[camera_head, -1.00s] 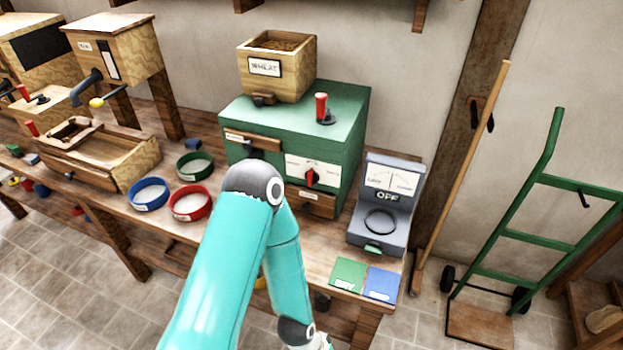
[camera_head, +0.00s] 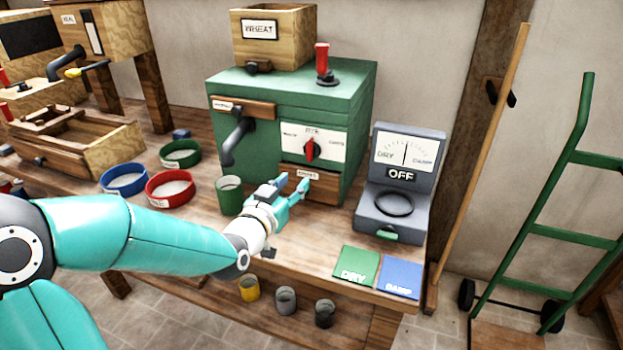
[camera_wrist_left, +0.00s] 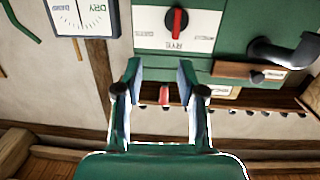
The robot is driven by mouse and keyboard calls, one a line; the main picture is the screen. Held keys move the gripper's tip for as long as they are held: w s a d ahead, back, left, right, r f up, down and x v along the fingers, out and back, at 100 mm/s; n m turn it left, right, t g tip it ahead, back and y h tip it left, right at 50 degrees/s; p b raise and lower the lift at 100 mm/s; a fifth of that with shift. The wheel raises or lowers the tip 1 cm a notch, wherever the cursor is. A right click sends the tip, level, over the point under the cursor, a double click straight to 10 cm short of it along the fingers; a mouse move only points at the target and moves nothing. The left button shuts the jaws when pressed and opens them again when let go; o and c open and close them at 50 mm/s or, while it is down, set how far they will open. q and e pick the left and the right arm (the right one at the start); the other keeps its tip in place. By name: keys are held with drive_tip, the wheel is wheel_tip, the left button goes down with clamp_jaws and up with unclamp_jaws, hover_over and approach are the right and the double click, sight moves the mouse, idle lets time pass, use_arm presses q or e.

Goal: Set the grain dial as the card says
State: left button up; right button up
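The grain dial (camera_head: 311,149) is a red knob on a white plate on the green mill's front. Its pointer stands about upright, toward the top label, which reads RYE; the side labels are too small to read surely. The dial also shows upside down in the wrist view (camera_wrist_left: 176,22). A white card (camera_head: 259,29) reading WHEAT is on the wooden hopper above. My left gripper (camera_head: 293,182) is open and empty, in front of the mill and below the dial, apart from it. Its spread fingers also show in the wrist view (camera_wrist_left: 160,72). My right gripper is not in view.
A black crank or spout (camera_head: 236,142) and a green cup (camera_head: 230,195) are left of the dial.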

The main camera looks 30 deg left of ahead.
use_arm(q)
drive_tip(key=s+a+t+b, duration=0.1)
drive_tip(key=a+b, duration=0.1)
drive_tip(key=p, duration=0.3)
approach(309, 146)
drive_tip(key=shift+y, duration=0.4)
drive_tip(key=x, duration=0.9)
drive_tip(key=shift+w, duration=0.45)
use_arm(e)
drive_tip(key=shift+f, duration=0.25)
use_arm(q)
drive_tip(key=shift+c, duration=0.2)
